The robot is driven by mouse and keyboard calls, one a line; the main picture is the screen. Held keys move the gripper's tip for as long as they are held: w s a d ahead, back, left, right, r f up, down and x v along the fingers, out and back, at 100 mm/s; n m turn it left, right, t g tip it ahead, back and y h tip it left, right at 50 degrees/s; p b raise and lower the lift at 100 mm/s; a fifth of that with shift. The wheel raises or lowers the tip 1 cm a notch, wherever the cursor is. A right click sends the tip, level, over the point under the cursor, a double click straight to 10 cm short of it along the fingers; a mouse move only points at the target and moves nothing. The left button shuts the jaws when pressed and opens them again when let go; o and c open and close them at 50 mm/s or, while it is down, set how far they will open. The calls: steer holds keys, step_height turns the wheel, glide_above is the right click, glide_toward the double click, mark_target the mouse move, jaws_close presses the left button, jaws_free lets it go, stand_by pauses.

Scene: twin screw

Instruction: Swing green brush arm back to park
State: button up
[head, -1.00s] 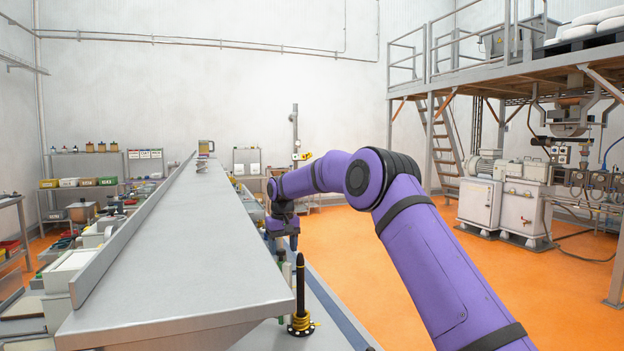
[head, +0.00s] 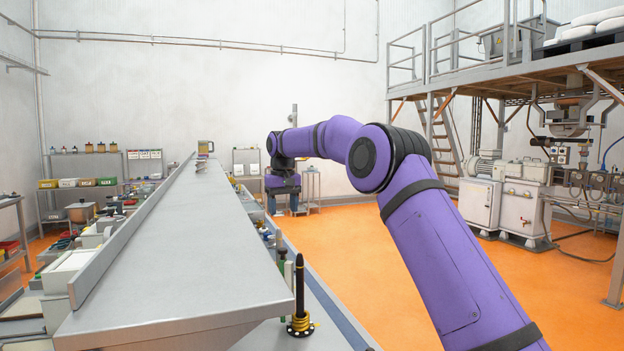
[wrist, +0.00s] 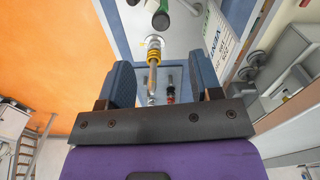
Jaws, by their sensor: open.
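My gripper (head: 281,208) hangs pointing down beyond the right side of the grey bench, at the end of my purple arm. In the wrist view my gripper (wrist: 163,82) has its two blue fingers wide apart with nothing clasped. A rod with yellow rings (wrist: 153,55) shows in the gap between the fingers, and I cannot tell how far below them it is. A dark cylinder with a green part (wrist: 163,12) is beyond the fingertips at the top. A green upright piece (head: 282,256) stands by the bench's right side. I cannot tell whether either green part is the brush arm.
A black post with a yellow-ringed base (head: 300,295) stands near the front right of the grey bench top (head: 190,250). A small red and black fitting (wrist: 170,90) lies between the fingers in the wrist view.

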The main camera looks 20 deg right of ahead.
steer(key=s+d+r+t, duration=0.1)
steer(key=s+r, duration=0.4)
steer(key=s, duration=0.4)
steer(key=s+r+t, duration=0.1)
steer(key=s+r, duration=0.4)
steer(key=s, duration=0.5)
steer(key=shift+s+d+r, duration=0.3)
steer(key=shift+d+r, duration=0.05)
